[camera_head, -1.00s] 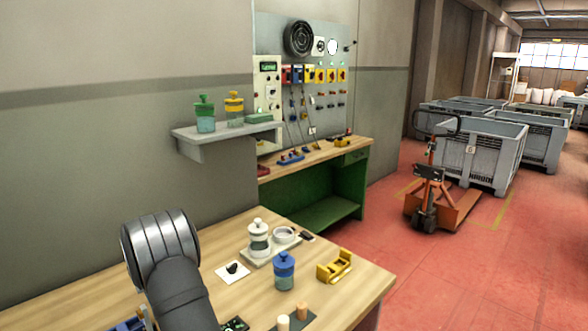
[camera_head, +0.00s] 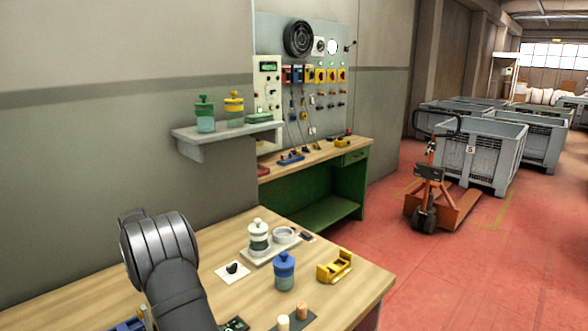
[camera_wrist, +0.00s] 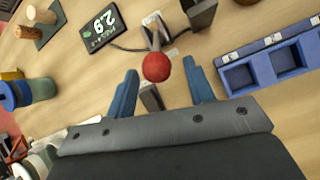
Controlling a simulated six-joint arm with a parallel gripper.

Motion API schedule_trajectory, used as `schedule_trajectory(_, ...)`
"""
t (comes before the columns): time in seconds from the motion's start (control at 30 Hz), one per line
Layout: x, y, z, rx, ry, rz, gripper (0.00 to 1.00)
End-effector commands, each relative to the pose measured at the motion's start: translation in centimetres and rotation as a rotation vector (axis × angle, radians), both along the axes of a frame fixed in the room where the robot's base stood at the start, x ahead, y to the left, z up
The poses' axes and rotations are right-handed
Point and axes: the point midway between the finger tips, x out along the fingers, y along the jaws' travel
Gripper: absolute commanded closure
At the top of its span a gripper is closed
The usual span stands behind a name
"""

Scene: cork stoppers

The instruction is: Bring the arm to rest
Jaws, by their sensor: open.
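In the wrist view my gripper (camera_wrist: 160,68) is open, its two blue fingers apart with nothing held between them. A red ball-topped lever (camera_wrist: 156,67) shows between the fingertips; I cannot tell how far below it is. In the head view my arm (camera_head: 165,255) rises at the lower left over the wooden table (camera_head: 225,296), and the gripper is hidden there. A pale stopper (camera_head: 283,323) and a brown cork stopper (camera_head: 301,311) stand on a dark mat. A blue-lidded jar (camera_head: 284,270) stands behind them.
A white-lidded jar (camera_head: 258,237) stands on a tray at the back. A yellow holder (camera_head: 335,266) is at the right. A blue compartment tray (camera_wrist: 275,65) and a display reading 2.9 (camera_wrist: 102,25) lie near the gripper. A shelf (camera_head: 220,131) holds more jars.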

Motion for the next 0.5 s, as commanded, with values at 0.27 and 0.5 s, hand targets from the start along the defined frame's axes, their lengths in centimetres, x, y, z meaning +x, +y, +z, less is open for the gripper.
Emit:
schedule_trajectory(0.27, -1.2, -1.4, -1.4, 0.047, -0.05, 0.0, 0.51)
schedule_trajectory(0.5, -2.3, -2.5, -0.5, 0.1, -0.102, -0.001, 0.51)
